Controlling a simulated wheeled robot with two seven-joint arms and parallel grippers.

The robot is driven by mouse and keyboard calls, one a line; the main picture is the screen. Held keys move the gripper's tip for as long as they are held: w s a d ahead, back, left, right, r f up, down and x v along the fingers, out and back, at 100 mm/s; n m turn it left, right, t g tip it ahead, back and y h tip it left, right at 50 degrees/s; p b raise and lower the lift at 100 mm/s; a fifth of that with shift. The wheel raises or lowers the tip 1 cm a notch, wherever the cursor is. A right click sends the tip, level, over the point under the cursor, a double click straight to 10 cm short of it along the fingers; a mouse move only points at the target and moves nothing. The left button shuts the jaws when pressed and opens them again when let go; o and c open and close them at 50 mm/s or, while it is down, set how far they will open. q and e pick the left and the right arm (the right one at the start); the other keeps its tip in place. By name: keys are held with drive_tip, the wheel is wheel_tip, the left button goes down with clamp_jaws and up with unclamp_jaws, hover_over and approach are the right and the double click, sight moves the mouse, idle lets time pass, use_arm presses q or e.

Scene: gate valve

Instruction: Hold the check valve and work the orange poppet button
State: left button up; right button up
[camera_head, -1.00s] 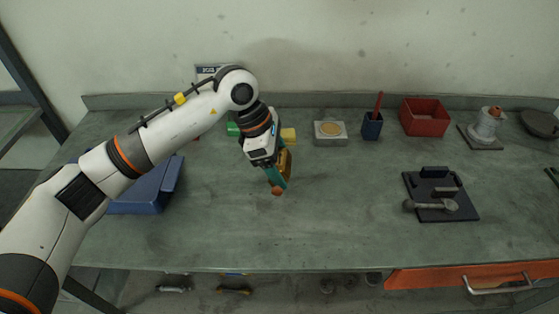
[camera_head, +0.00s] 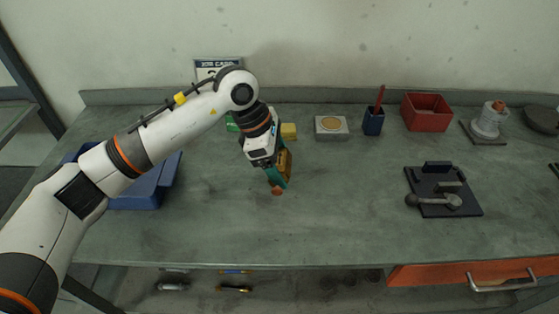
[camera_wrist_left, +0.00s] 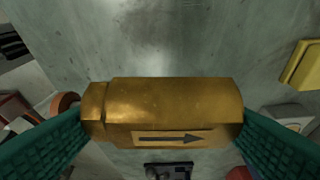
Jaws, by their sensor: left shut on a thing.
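The brass check valve (camera_wrist_left: 175,110) is a faceted golden body with an arrow plate on its side. It lies across the left wrist view between the teal fingers of my left gripper (camera_head: 279,176). The valve (camera_head: 286,164) also shows beside the fingers in the head view, held above the bench. The round orange poppet button (camera_wrist_left: 66,102) shows at the valve's left end in the wrist view, partly behind a finger. It also shows at the lower tip in the head view (camera_head: 277,190). My right gripper is out of view.
The grey bench (camera_head: 340,220) is clear around the gripper. Behind stand a yellow block (camera_head: 289,131), a grey box with a round tan top (camera_head: 331,127), a blue cup (camera_head: 373,122) and a red bin (camera_head: 427,113). A blue tray (camera_head: 145,195) is left; a dark fixture (camera_head: 443,191) is right.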

use_arm(q)
drive_tip(key=shift+f+b, duration=3.1)
drive_tip(key=shift+f, duration=0.3)
idle(1.1)
